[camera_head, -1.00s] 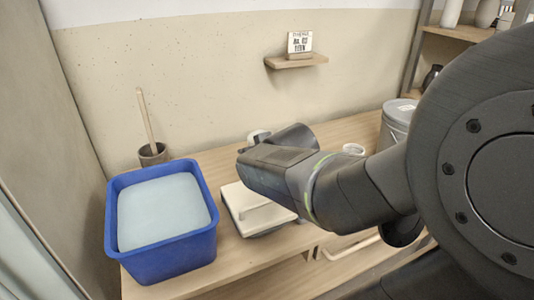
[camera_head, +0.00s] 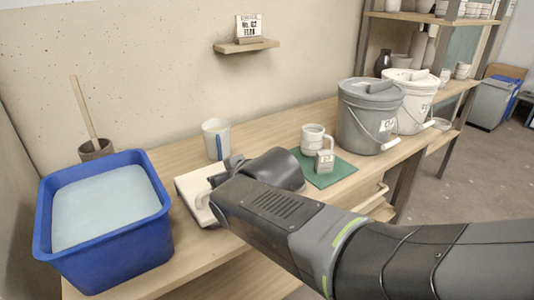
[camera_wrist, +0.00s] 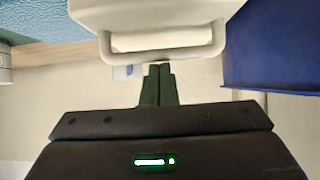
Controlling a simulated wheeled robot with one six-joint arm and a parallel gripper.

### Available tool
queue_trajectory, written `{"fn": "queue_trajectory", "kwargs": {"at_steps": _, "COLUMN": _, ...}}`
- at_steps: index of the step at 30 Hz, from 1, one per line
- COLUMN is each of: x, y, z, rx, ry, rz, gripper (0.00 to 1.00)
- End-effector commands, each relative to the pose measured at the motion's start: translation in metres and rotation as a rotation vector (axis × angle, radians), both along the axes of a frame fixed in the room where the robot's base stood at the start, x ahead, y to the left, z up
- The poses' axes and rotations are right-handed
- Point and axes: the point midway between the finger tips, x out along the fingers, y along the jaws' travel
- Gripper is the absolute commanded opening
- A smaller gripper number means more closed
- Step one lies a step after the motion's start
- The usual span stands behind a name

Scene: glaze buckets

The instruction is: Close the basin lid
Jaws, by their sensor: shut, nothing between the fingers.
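The blue basin (camera_head: 110,255) stands at the left of the bench. Its top is uncovered and pale blue glaze (camera_head: 105,205) shows inside. A white slab-like lid with a bar handle (camera_head: 192,188) lies on the bench right of the basin, partly hidden by my arm. In the wrist view, a white piece with a bar handle (camera_wrist: 160,45) fills the top middle, and blue (camera_wrist: 270,50) shows at the right. My gripper (camera_wrist: 157,68) is shut and empty, its fingertips close to the handle bar. I cannot tell whether they touch it. In the head view my arm hides the fingers.
A pot with a wooden stick (camera_head: 95,147) stands behind the basin. A white pitcher (camera_head: 216,138) stands behind the lid. Grey (camera_head: 368,115) and white (camera_head: 412,100) buckets stand right.

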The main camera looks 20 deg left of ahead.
Motion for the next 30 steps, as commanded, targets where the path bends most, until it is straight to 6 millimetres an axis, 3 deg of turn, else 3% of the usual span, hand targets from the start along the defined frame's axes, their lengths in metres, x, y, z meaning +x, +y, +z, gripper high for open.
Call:
{"fn": "queue_trajectory", "kwargs": {"at_steps": 1, "x": -0.004, "y": -0.005, "z": -0.017, "rx": -0.025, "ry": 0.024, "rz": -0.003, "gripper": 0.00}}
{"fn": "queue_trajectory", "kwargs": {"at_steps": 3, "x": -0.005, "y": -0.006, "z": -0.021, "rx": -0.029, "ry": 0.027, "rz": -0.003, "gripper": 0.00}}
{"fn": "queue_trajectory", "kwargs": {"at_steps": 20, "x": -0.006, "y": -0.006, "z": -0.025, "rx": -0.031, "ry": 0.032, "rz": -0.004, "gripper": 0.00}}
{"fn": "queue_trajectory", "kwargs": {"at_steps": 26, "x": -0.002, "y": -0.002, "z": -0.009, "rx": -0.023, "ry": 0.026, "rz": -0.005, "gripper": 0.00}}
{"fn": "queue_trajectory", "kwargs": {"at_steps": 30, "x": 0.005, "y": 0.005, "z": 0.020, "rx": -0.005, "ry": 0.011, "rz": -0.006, "gripper": 0.00}}
